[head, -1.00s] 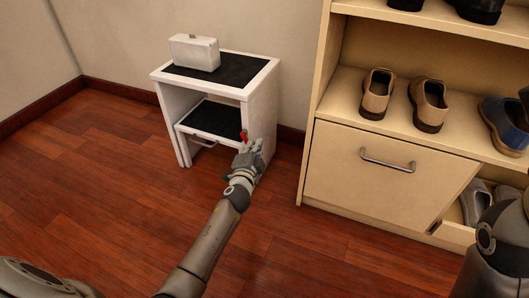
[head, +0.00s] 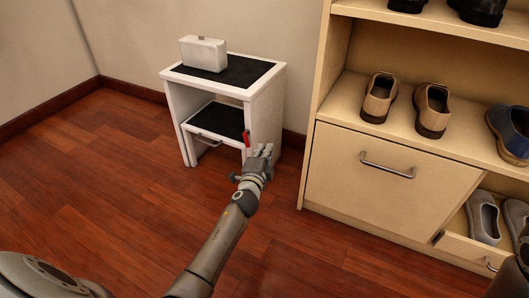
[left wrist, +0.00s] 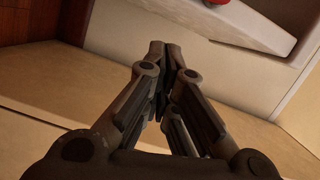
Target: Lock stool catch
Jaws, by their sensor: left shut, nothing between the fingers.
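The white step stool (head: 266,104) stands against the wall, with black pads on its top and on its lower step (head: 219,119). A small red catch (head: 247,138) sits on the stool's front right edge, upright. Part of the red catch also shows at the top of the left wrist view (left wrist: 217,2). My left gripper (head: 264,151) is shut and empty, just right of and below the catch, apart from it. Its closed fingers show in the left wrist view (left wrist: 167,48). My right gripper is not in view.
A white box (head: 203,53) stands on the stool's top. A wooden shoe cabinet (head: 311,150) with a closed drawer front and several shoes stands to the right. The wood floor in front of the stool is clear.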

